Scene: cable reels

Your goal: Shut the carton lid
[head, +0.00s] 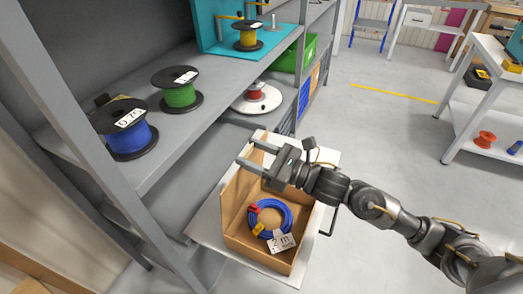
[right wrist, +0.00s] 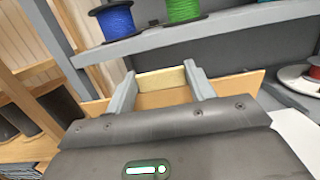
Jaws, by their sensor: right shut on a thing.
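The open brown carton (head: 258,256) stands on a white surface in the head view. A coil of blue cable (head: 287,212) with red and yellow pieces and a white "2 m" label (head: 281,242) lies in it. The carton lid (head: 238,188) stands up along its left side. My right gripper (head: 249,154) is at the lid's upper edge, shut on the lid. In the right wrist view a pale strip of the lid (right wrist: 162,79) shows between the two fingers (right wrist: 162,88). My left gripper is out of view.
A red reel (head: 257,91) sits on a white disc. The floor to the right is open up to a white table (head: 480,95).

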